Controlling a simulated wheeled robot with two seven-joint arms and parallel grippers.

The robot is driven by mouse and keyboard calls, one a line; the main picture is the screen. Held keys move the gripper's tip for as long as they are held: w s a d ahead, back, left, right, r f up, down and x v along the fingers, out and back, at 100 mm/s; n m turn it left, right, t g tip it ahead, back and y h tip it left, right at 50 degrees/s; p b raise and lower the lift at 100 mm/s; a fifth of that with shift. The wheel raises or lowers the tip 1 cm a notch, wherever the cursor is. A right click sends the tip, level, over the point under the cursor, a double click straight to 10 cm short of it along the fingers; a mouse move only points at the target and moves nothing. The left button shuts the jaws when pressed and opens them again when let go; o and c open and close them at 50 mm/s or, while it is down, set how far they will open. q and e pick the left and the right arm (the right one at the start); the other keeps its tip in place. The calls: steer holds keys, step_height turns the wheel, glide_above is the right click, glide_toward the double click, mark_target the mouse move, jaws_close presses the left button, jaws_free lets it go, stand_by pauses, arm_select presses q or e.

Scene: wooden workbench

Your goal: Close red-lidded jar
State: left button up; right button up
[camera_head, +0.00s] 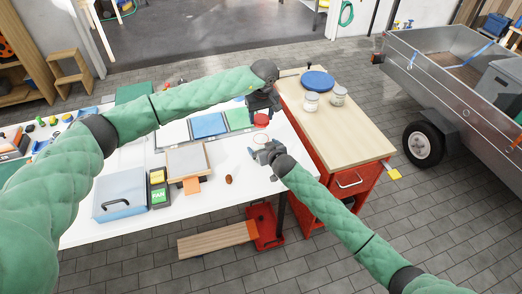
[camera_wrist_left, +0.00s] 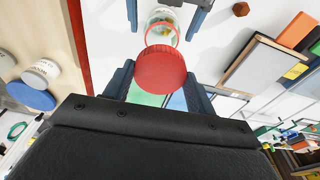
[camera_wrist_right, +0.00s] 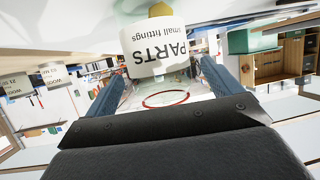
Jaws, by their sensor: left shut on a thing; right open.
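The red lid (camera_head: 261,119) is held by my left gripper (camera_head: 262,112), which is shut on it above the white table. In the left wrist view the lid (camera_wrist_left: 160,68) fills the space between the fingers. The clear glass jar (camera_wrist_left: 162,22) is beyond the lid and apart from it in that view, with small coloured pieces inside. In the right wrist view the jar's white label (camera_wrist_right: 155,48) reads PARTS small fittings. My right gripper (camera_head: 262,151) is open, with its fingers on either side of the jar. Whether the fingers touch the glass is unclear.
A wood-topped red cabinet (camera_head: 335,125) stands to the right, with two white-lidded jars and a blue disc (camera_head: 317,81) on it. Blue and green mats (camera_head: 208,125), a framed board (camera_head: 187,160) and a small brown piece (camera_head: 228,179) lie on the table.

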steer(key=shift+x, duration=1.3)
steer(key=c, duration=1.5)
arm_select(q)
glide_above(261, 131)
steer(key=s, duration=0.3)
steer(key=shift+w+f, duration=0.15)
steer(key=shift+f, duration=2.3)
arm_select(e)
steer(key=shift+o, duration=0.2)
arm_select(q)
steer(key=shift+f, duration=0.1)
steer(key=shift+f, duration=0.8)
steer(key=shift+f, duration=0.5)
